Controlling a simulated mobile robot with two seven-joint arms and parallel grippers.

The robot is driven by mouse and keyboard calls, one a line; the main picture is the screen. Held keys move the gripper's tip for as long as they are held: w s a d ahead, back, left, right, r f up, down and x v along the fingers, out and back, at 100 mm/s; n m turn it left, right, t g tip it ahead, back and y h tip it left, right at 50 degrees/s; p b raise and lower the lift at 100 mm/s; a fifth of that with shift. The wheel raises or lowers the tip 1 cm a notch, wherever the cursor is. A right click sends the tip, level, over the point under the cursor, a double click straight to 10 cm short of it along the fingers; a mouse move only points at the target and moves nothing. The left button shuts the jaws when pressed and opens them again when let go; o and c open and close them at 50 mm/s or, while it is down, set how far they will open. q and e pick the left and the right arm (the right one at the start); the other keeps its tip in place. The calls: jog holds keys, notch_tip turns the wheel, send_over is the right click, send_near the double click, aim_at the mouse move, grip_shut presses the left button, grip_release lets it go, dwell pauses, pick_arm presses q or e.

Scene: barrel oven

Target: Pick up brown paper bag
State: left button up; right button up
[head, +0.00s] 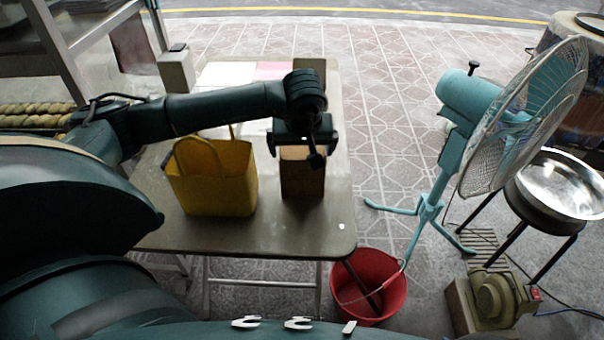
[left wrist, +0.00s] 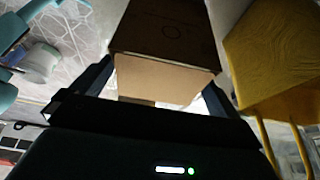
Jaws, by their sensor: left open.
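The brown paper bag (head: 302,176) stands upright on the table (head: 290,238), right of the yellow bag. My left gripper (head: 303,150) is directly above it, pointing down, and hides its upper part in the head view. In the left wrist view the brown paper bag (left wrist: 165,45) lies between the two open fingers of my left gripper (left wrist: 158,88), with its pale top opening toward the palm. I cannot tell whether either finger touches it. My right gripper is not in view.
A yellow bag (head: 215,178) with handles stands close to the left on the table; it also shows in the left wrist view (left wrist: 280,50). Papers (head: 228,74) lie at the back. A red bucket (head: 378,282) and a teal fan (head: 455,150) stand on the floor to the right.

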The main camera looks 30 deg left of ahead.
pick_arm(q)
jog(key=shift+f, duration=0.2)
jog(key=shift+c, duration=0.4)
jog(key=c, duration=0.8)
jog(key=shift+c, duration=0.2)
